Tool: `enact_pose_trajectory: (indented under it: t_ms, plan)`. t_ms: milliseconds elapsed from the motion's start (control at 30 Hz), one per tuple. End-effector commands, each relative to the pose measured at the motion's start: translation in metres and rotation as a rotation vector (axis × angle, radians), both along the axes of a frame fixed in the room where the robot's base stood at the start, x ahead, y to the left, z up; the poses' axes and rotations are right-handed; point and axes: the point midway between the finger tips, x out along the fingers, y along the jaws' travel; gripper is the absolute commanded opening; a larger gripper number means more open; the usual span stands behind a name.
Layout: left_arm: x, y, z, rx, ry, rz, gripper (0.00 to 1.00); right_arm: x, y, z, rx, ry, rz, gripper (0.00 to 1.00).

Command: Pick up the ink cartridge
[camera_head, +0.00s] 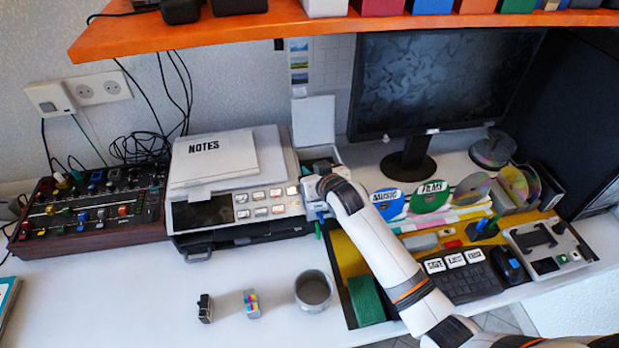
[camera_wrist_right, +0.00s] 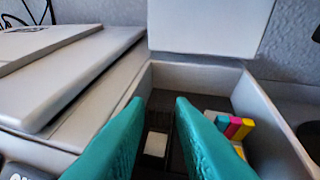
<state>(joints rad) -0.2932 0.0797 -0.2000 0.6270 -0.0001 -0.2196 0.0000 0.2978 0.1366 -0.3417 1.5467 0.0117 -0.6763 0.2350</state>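A white box (camera_wrist_right: 275,120) with its lid (camera_wrist_right: 205,25) raised stands beside the printer; the lid also shows in the head view (camera_head: 313,121). Inside it, a cartridge with cyan, magenta and yellow marks (camera_wrist_right: 238,128) sits at the right. A dark item with a white label (camera_wrist_right: 155,145) lies lower down, seen between my fingers; I cannot tell if it is an ink cartridge. My right gripper (camera_wrist_right: 158,100) is open, its teal fingers apart over the box. My left gripper is out of view.
The printer (camera_head: 225,205) with a notes pad (camera_head: 212,157) is left of the box. A grey cup (camera_head: 313,291) stands on the front desk. An orange shelf (camera_head: 215,32) hangs above.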

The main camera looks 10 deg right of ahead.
Motion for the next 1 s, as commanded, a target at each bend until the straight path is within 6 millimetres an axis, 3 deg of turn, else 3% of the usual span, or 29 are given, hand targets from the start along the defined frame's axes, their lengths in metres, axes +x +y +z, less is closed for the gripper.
enact_pose_trajectory:
  t_ms: [333,500,833,1000]
  plan:
    - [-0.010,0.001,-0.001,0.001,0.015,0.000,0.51,0.007,0.001,-0.004,0.000,0.001,0.000,0.21]
    - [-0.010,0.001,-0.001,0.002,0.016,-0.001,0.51,0.007,0.001,-0.004,0.000,0.001,0.000,0.00]
    - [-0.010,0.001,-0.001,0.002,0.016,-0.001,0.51,0.007,0.001,-0.003,0.000,0.001,0.000,0.00]
    - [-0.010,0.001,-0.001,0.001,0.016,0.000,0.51,0.008,0.001,0.018,0.001,-0.004,0.000,0.00]
